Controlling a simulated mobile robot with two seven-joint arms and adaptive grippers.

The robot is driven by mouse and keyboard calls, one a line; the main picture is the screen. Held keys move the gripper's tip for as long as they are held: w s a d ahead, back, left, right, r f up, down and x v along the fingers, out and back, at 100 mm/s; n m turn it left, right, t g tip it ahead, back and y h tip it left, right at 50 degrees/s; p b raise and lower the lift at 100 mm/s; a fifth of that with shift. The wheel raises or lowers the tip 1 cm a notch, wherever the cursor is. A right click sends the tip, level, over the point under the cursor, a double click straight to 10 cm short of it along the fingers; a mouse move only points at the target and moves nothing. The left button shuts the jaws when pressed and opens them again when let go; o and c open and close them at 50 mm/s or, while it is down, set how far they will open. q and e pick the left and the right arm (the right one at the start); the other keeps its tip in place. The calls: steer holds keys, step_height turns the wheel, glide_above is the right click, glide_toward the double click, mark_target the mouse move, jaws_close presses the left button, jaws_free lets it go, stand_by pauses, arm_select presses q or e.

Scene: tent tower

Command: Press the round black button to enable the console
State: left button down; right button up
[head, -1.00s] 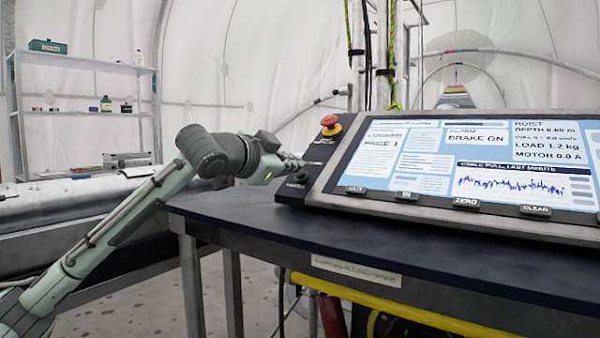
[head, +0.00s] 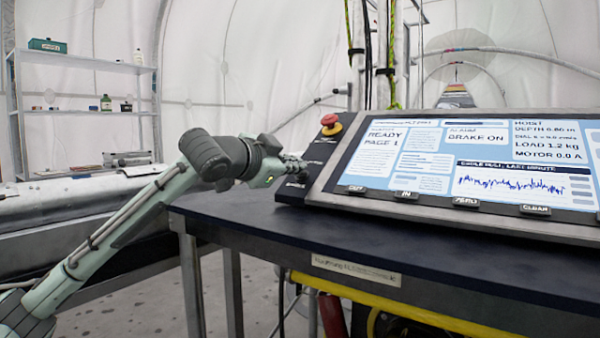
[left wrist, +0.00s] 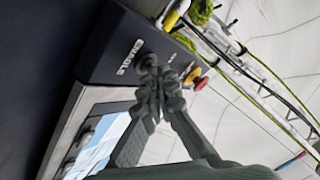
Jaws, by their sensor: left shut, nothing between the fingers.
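The console (head: 322,187) stands on the dark table, with a tilted screen (head: 450,165) that reads READY, PAGE 1 and BRAKE ON. My left gripper (head: 302,168) is shut and empty at the console's left side panel. In the left wrist view its closed fingertips (left wrist: 153,80) are at the round black button (left wrist: 148,61), beside the white ENABLE label (left wrist: 130,57). The fingertips appear to touch the button and cover part of it. In the head view the gripper largely hides the button. My right gripper is in neither view.
A red mushroom button (head: 331,120) on a yellow base sits above on the same panel. Black keys (head: 466,203) line the console's lower edge. The dark tabletop (head: 370,235) in front is clear. Shelves (head: 85,110) stand at the back left.

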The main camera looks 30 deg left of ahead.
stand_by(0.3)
arm_select(q)
steer(key=shift+s+r+p, duration=0.45)
steer(key=shift+r+p, duration=0.15)
steer(key=shift+p, duration=0.05)
steer(key=shift+r, duration=0.1)
steer(key=s+r+p, duration=0.2)
steer(key=r+p, duration=0.1)
steer(key=r, duration=0.1)
steer(key=shift+s+a, duration=0.25)
steer(key=shift+s, duration=0.15)
stand_by(0.6)
